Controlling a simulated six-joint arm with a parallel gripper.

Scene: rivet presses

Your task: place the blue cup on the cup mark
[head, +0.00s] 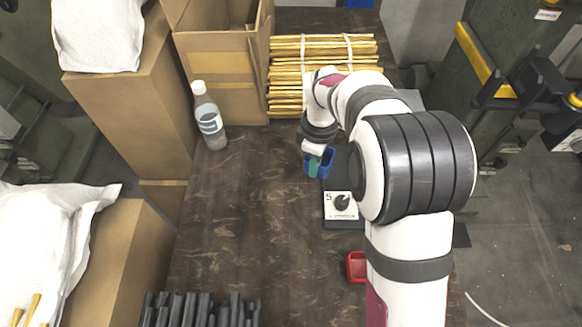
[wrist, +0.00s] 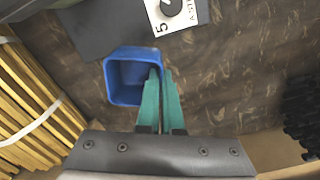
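The blue cup (head: 324,161) is in the middle of the head view, at the end of my arm. In the wrist view the open-topped, squarish blue cup (wrist: 124,78) shows its inside, which looks empty. My gripper (wrist: 164,76) has two green fingers close together at the cup's right wall, the left one over the inside and the right one outside. It looks shut on that wall; my gripper (head: 315,166) also shows in the head view. I cannot tell whether the cup touches the surface below. I cannot make out a cup mark in either view.
A dark device with a white dial panel (head: 341,205) stands beside the cup. A red container (head: 356,267) is nearer, partly behind my arm. The left-middle of the brown table (head: 240,220) is clear.

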